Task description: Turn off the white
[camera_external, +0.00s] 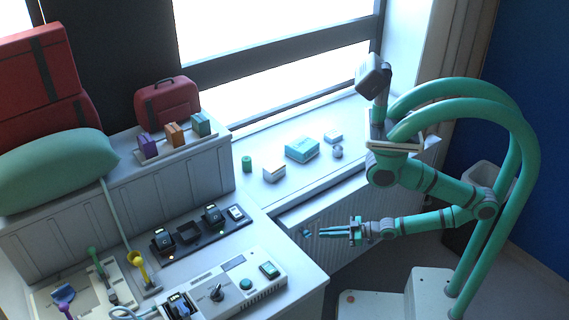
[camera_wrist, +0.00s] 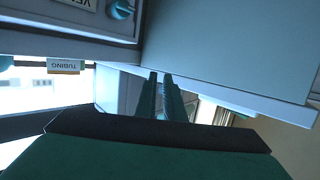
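A white console (camera_external: 245,290) stands on the bench at the bottom centre of the external view. I cannot tell the state of any switch. My gripper (camera_external: 321,231) is in the air right of the bench, touching nothing. Its two fingers also show in the wrist view (camera_wrist: 160,76), with a narrow gap and nothing between them.
A windowsill (camera_external: 320,165) behind holds a teal box (camera_external: 302,149), a green cylinder (camera_external: 247,163) and small white items. A box labelled TUBING (camera_wrist: 66,66) shows in the wrist view. The bench edge is close to my gripper.

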